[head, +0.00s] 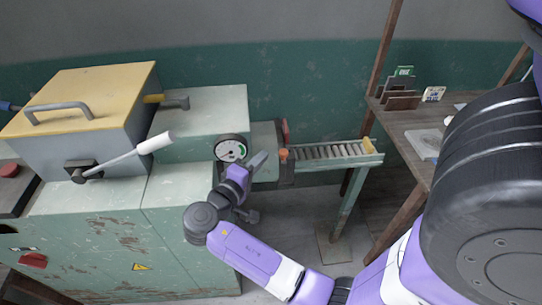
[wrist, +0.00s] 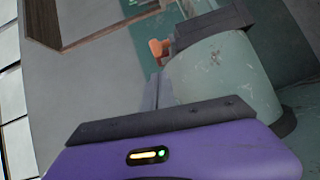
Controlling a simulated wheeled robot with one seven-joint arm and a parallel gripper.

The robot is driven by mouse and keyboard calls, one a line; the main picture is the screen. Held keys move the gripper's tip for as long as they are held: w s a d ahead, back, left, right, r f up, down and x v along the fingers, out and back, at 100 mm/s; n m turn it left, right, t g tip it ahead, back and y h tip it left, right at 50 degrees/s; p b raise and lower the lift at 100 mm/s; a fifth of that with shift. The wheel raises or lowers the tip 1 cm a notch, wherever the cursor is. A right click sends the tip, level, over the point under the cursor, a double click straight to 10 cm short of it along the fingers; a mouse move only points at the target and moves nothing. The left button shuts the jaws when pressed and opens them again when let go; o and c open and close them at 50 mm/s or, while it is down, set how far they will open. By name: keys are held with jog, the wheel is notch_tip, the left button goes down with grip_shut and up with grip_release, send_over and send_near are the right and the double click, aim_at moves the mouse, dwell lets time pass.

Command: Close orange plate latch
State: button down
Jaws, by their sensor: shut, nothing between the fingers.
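A small orange knob (head: 284,154) sits on a dark upright plate (head: 286,168) at the end of the green machine, beside the roller conveyor. I take this to be the orange plate latch. The orange piece also shows in the wrist view (wrist: 157,47), sticking out beside a dark edge above a rounded pale green housing (wrist: 215,75). My gripper (head: 260,159) is just left of the knob in the head view, apart from it as far as I can tell. In the wrist view my grey fingers (wrist: 158,90) are together and empty, below the orange piece. How far the latch is turned is unclear.
A round gauge (head: 231,149) is just behind and left of my gripper. A yellow-lidded box (head: 88,92) with a white-gripped lever (head: 155,143) stands at left. The roller conveyor (head: 335,151) runs right towards a wooden shelf (head: 410,122). Open floor lies below the conveyor.

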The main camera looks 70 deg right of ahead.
jog(key=shift+s+d+f+p, duration=0.15)
jog(key=shift+s+d, duration=0.25)
jog(key=shift+s, duration=0.3)
jog(key=shift+s+d+f+p, duration=0.15)
jog(key=shift+s+d, duration=0.2)
jog(key=shift+s, duration=0.35)
jog(key=shift+s, duration=0.1)
